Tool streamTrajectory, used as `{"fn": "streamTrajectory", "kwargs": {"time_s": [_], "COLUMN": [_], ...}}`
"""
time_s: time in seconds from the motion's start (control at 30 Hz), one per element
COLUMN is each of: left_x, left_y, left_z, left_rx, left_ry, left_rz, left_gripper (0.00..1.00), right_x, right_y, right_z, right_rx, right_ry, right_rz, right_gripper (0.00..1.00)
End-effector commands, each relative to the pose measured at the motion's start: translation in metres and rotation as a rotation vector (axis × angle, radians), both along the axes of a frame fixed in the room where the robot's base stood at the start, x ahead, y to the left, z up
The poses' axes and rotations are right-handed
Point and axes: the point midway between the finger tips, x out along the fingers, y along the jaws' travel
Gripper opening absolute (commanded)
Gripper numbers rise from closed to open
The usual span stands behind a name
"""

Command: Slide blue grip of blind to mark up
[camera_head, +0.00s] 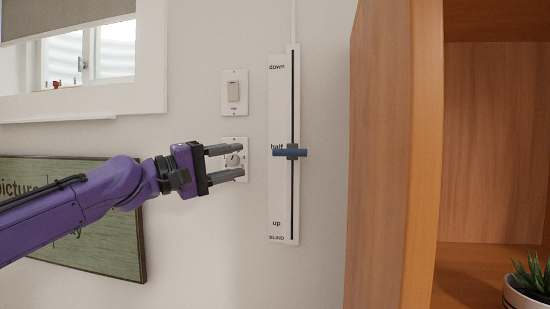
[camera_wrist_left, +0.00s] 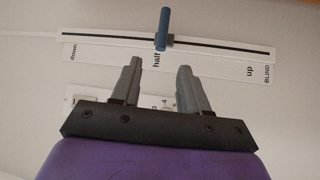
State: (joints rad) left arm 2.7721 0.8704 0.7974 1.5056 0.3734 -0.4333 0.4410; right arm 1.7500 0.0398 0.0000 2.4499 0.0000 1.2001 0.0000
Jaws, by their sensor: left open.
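The blind slider is a tall white plate (camera_head: 280,190) on the wall with a dark vertical slot, marked "down" at the top, "half" in the middle and "up" near the bottom. The blue grip (camera_head: 290,153) sits at the "half" mark. My left gripper (camera_head: 237,161) is open and empty, to the left of the grip and apart from it. In the left wrist view the blue grip (camera_wrist_left: 162,28) lies beyond the open fingertips (camera_wrist_left: 160,65), near "half", with the "up" mark to its right. My right gripper is not in view.
A light switch (camera_head: 234,92) is above my left gripper, and a dial plate (camera_head: 241,172) is behind its fingers. A wooden shelf (camera_head: 380,160) stands close on the right, with a potted plant (camera_head: 527,290). A window and a green sign (camera_head: 100,250) are at the left.

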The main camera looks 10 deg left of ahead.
Motion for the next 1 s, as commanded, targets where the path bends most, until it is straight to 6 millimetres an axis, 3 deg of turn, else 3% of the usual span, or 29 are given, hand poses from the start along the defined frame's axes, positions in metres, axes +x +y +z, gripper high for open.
{"fn": "streamTrajectory", "kwargs": {"time_s": [0.4,0.6,0.83,0.87,1.0], "left_x": [0.057,0.071,0.072,0.072,0.072], "left_y": [-0.059,-0.071,-0.072,-0.072,-0.072], "left_z": [0.013,0.014,0.012,0.012,0.012], "left_rx": [0.003,0.003,0.003,0.003,0.003], "left_ry": [0.004,0.001,0.002,0.002,0.002], "left_rz": [-0.002,0.002,0.002,0.002,0.002], "left_gripper": [0.44,0.44,0.44,0.41,0.0], "right_x": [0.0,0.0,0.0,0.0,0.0], "right_y": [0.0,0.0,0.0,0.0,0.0], "right_z": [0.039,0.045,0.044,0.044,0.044], "right_rx": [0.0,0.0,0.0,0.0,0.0], "right_ry": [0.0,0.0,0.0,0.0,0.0], "right_rz": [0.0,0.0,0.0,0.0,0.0], "right_gripper": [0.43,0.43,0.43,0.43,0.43]}}
